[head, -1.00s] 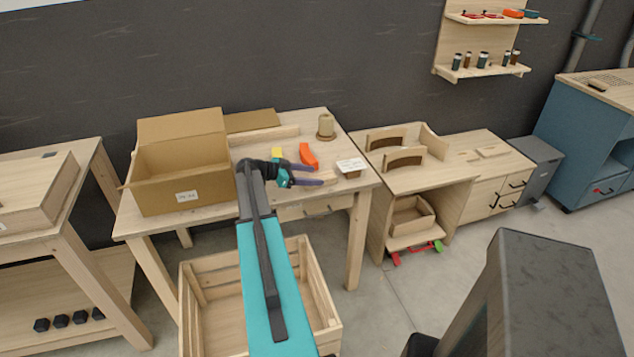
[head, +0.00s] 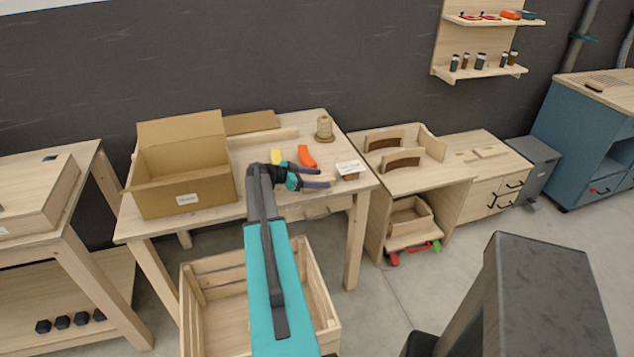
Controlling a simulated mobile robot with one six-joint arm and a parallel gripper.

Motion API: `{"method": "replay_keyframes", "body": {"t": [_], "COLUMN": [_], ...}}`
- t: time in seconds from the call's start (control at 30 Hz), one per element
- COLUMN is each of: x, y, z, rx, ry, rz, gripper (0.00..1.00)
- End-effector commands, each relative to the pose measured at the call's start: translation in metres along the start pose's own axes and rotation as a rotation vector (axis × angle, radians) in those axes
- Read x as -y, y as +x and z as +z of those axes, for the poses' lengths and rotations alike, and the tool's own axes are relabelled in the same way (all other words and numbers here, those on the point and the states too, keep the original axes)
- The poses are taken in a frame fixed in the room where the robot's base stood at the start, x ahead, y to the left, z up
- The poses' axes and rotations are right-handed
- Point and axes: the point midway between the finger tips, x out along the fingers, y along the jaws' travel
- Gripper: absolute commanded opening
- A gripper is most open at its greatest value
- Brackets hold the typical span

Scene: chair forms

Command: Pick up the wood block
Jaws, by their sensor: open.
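My gripper (head: 322,177) is over the front right part of the wooden workbench (head: 223,214). Its two dark purple fingers are apart and point right. A small pale wood block (head: 327,176) seems to lie at the fingertips, hard to tell from the pale bench top. The fingers hide part of it, and I cannot tell whether they touch it.
A small labelled card stand (head: 349,167) is just right of the fingertips. Behind are an orange tool (head: 307,156), a yellow block (head: 276,156) and a twine spool (head: 324,128). An open cardboard box (head: 185,182) stands left; a wooden crate (head: 195,272) is on the floor.

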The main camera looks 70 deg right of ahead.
Motion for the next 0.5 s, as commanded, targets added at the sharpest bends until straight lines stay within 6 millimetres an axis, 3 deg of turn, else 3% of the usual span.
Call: {"method": "replay_keyframes", "body": {"t": [0.3, 0.5], "x": [0.001, 0.001], "y": [0.030, 0.036], "z": [-0.003, -0.001], "rx": [0.000, 0.000], "ry": [0.000, 0.001], "rz": [0.001, -0.001], "gripper": [0.61, 0.61]}}
